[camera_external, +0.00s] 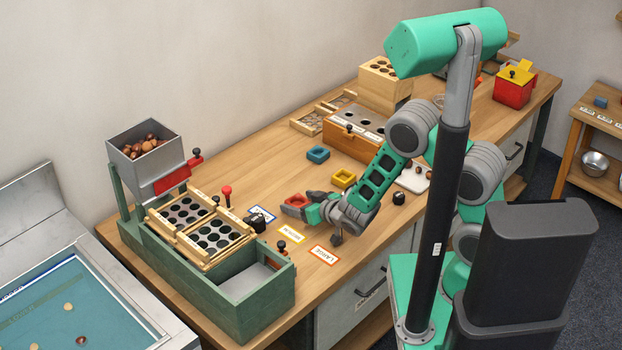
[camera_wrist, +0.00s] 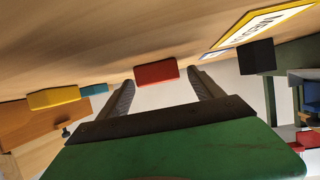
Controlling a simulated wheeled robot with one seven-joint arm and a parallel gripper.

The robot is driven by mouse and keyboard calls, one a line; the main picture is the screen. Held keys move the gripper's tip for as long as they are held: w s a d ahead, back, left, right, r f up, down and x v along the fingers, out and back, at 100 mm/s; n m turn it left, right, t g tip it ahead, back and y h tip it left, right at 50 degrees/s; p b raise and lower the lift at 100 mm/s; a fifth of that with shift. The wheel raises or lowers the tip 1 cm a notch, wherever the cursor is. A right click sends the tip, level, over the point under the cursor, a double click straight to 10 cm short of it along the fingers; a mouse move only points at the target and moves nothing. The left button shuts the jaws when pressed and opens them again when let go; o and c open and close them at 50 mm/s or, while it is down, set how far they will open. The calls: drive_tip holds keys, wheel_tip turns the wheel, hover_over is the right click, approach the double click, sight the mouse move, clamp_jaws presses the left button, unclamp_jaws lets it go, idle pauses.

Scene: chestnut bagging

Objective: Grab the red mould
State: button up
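The red mould (camera_external: 296,200) is a small red block on the wooden table, left of the yellow mould (camera_external: 343,178). My gripper (camera_external: 303,204) is low over the table, with its fingers pointing left at the red mould. In the wrist view, my gripper (camera_wrist: 160,78) is open, and the red mould (camera_wrist: 157,72) shows between and just ahead of the two fingertips. A gap shows on each side, so the fingers do not appear to press on it. The external view shows the red mould partly hidden by the fingers.
A blue mould (camera_external: 318,154) lies behind the yellow one. A green sorting station (camera_external: 250,304) with a hopper stands to the left. Label cards, including an orange-edged one (camera_external: 324,255), lie near the front edge. A dark knob (camera_external: 398,198) stands right of my gripper.

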drive_tip(key=c, duration=1.4)
drive_tip(key=shift+r, duration=0.15)
drive_tip(key=shift+c, duration=0.2)
